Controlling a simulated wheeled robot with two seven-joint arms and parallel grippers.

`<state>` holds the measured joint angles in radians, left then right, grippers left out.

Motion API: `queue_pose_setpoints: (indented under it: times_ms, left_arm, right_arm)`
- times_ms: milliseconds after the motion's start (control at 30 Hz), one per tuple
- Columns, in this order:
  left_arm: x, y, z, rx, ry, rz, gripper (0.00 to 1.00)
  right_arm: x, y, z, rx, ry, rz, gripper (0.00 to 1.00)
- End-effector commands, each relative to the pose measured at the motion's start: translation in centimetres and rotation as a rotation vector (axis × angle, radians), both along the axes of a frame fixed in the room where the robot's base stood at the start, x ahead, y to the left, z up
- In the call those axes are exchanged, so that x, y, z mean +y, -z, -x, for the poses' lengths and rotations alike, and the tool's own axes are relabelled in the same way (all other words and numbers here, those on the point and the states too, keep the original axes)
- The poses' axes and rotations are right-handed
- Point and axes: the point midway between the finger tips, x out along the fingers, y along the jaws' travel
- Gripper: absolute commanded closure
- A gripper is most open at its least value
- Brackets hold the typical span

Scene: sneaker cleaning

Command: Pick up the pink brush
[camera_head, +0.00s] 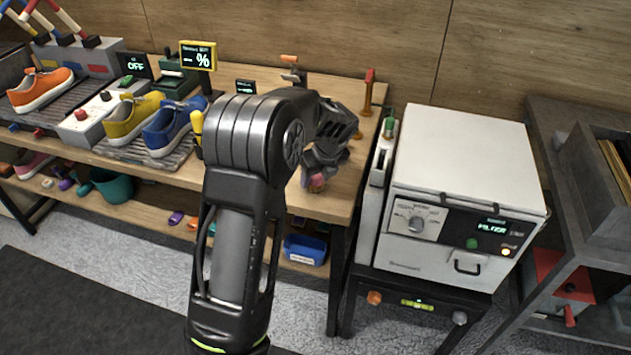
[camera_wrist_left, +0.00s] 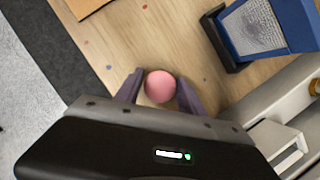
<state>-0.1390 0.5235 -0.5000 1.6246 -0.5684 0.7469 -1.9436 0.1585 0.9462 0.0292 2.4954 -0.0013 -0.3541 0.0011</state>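The pink brush (camera_wrist_left: 160,86) shows in the left wrist view as a round pink end between the two purple-grey fingers of my left gripper (camera_wrist_left: 159,92). The fingers lie close against both sides of it, and the gripper looks shut on it. The rest of the brush is hidden. In the head view my left gripper (camera_head: 316,180) points down over the right end of the wooden table (camera_head: 345,106), with a little pink (camera_head: 317,183) showing at its fingertips. My right gripper is not in view.
A white cabinet machine (camera_head: 465,150) stands right of the table. Orange, yellow and blue sneakers (camera_head: 170,128) sit on racks at the left. A blue bin (camera_head: 305,249) is on the lower shelf. A blue-framed object (camera_wrist_left: 262,28) stands near the gripper.

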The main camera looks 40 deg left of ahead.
Motion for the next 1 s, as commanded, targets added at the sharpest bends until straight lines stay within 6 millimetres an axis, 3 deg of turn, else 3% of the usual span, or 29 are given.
queue_pose_setpoints:
  times_ms: [533,833,1000]
  left_arm:
    - [0.0,0.0,0.0,0.0,0.0,0.0,1.0]
    - [0.0,-0.2,0.0,-0.001,0.0,0.0,1.0]
    - [0.0,-1.8,-0.1,-0.005,0.0,0.0,1.0]
  right_arm:
    - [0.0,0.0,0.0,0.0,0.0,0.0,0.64]
    - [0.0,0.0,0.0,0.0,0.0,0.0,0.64]
    - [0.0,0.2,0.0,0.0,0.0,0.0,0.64]
